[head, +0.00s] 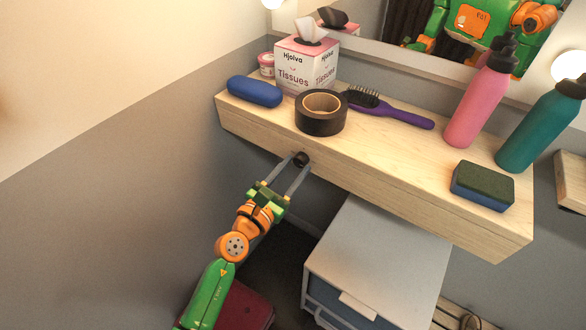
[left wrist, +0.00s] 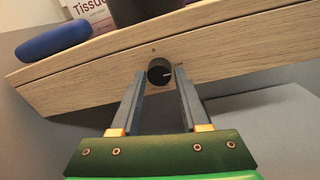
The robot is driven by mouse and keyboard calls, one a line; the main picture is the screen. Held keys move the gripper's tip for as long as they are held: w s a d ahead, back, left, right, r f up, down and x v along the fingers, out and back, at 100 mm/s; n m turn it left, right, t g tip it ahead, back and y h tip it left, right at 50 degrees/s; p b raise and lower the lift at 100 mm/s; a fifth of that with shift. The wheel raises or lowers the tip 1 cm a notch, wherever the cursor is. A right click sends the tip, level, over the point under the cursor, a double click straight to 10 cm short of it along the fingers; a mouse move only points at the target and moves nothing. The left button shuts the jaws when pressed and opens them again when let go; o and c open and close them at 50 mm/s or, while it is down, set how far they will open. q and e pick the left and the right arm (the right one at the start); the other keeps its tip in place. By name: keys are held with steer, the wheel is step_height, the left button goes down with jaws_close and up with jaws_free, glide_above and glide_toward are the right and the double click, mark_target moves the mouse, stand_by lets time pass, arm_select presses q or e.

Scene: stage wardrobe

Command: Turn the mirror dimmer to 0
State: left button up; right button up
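The mirror dimmer is a small black knob (head: 301,159) on the front edge of the wooden shelf. In the left wrist view the knob (left wrist: 159,71) has a pale pointer line aimed right and slightly down, and a small dark mark sits above it on the wood. My left gripper (head: 297,163) reaches up from below. Its two fingers (left wrist: 160,76) stand apart on either side of the knob, with what looks like a narrow gap at each side. My right gripper is not directly in view.
On the shelf (head: 400,168) are a blue case (head: 254,92), a tissue box (head: 306,68), black tape (head: 320,125), a purple brush (head: 400,117), pink (head: 478,105) and teal (head: 540,130) bottles, and a sponge (head: 482,187). A grey drawer cabinet (head: 380,250) stands below.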

arm_select(q)
jaws_close()
steer(key=shift+r+n+p, duration=0.1)
steer(key=shift+n+p, duration=0.75)
steer(key=shift+n, duration=0.35)
steer(key=n+p, duration=0.1)
steer(key=n, duration=0.2)
steer(key=shift+n+p, duration=0.3)
steer(key=shift+p, duration=0.05)
steer(key=n+p, duration=0.2)
steer(key=n, duration=0.4)
steer(key=shift+a+g, duration=0.1)
steer(key=shift+g, duration=0.2)
steer(key=n+p, duration=0.1)
steer(key=n, duration=0.4)
steer(key=shift+h, duration=0.3)
steer(key=shift+n, duration=0.3)
